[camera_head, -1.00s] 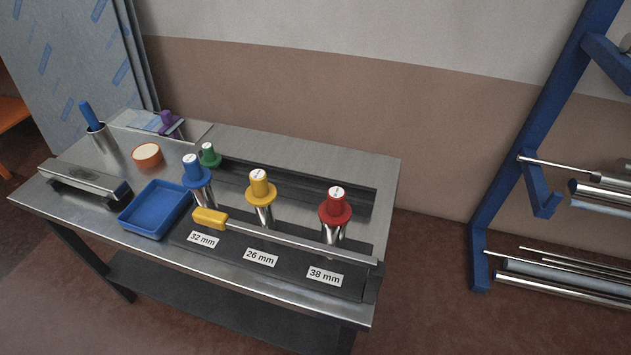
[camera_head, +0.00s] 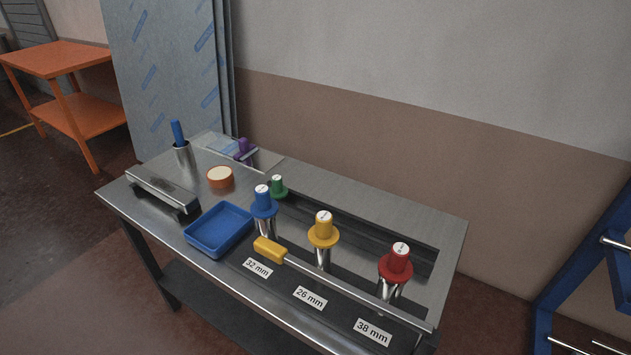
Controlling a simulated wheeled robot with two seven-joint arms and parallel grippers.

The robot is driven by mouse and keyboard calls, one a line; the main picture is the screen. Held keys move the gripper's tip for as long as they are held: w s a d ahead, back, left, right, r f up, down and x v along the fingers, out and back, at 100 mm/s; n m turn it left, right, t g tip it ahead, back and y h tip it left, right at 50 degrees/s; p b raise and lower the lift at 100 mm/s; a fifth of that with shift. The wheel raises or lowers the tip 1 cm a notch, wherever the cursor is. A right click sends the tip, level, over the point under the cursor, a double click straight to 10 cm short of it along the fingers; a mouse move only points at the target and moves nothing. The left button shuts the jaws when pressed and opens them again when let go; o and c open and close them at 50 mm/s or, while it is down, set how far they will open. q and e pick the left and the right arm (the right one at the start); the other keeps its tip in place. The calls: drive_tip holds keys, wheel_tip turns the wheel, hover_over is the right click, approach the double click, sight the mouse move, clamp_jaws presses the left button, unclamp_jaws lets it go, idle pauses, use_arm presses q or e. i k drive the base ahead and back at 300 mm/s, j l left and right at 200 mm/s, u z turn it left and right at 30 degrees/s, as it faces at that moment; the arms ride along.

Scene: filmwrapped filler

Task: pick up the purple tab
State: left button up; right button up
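The purple tab (camera_head: 243,147) is a small purple piece at the back left of the steel bench (camera_head: 370,195). It sits at a metal strip beside a clear, film-like sheet (camera_head: 222,146). Its lower part is partly hidden by the strip. Neither of my grippers is in view.
On the bench are a blue tray (camera_head: 218,230), an orange-brown roll (camera_head: 220,178), a metal cup (camera_head: 183,154) with a blue handle, and blue (camera_head: 263,201), green (camera_head: 278,186), yellow (camera_head: 323,229) and red (camera_head: 396,262) plugs. An orange table (camera_head: 60,62) stands left; a blue rack (camera_head: 590,260) stands right.

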sight(245, 147)
drive_tip(key=j+u, duration=0.15)
drive_tip(key=u, duration=0.15)
drive_tip(key=i+j+u, duration=0.5)
drive_tip(key=j, duration=0.3)
drive_tip(key=i+j+u, duration=0.5)
drive_tip(key=j, duration=0.2)
drive_tip(key=i+j+u, duration=0.5)
drive_tip(key=i, duration=0.9)
drive_tip(key=i+j+z, duration=0.15)
drive_tip(key=i, duration=0.55)
drive_tip(key=i+l+z, duration=0.1)
drive_tip(key=i+z, duration=0.15)
drive_tip(key=z, duration=0.15)
drive_tip(key=i+z, duration=0.35)
drive_tip(key=i+j+z, duration=0.1)
drive_tip(key=z, duration=0.3)
drive_tip(key=i+j+z, duration=0.2)
drive_tip(key=i+z, duration=0.2)
drive_tip(key=k, duration=0.05)
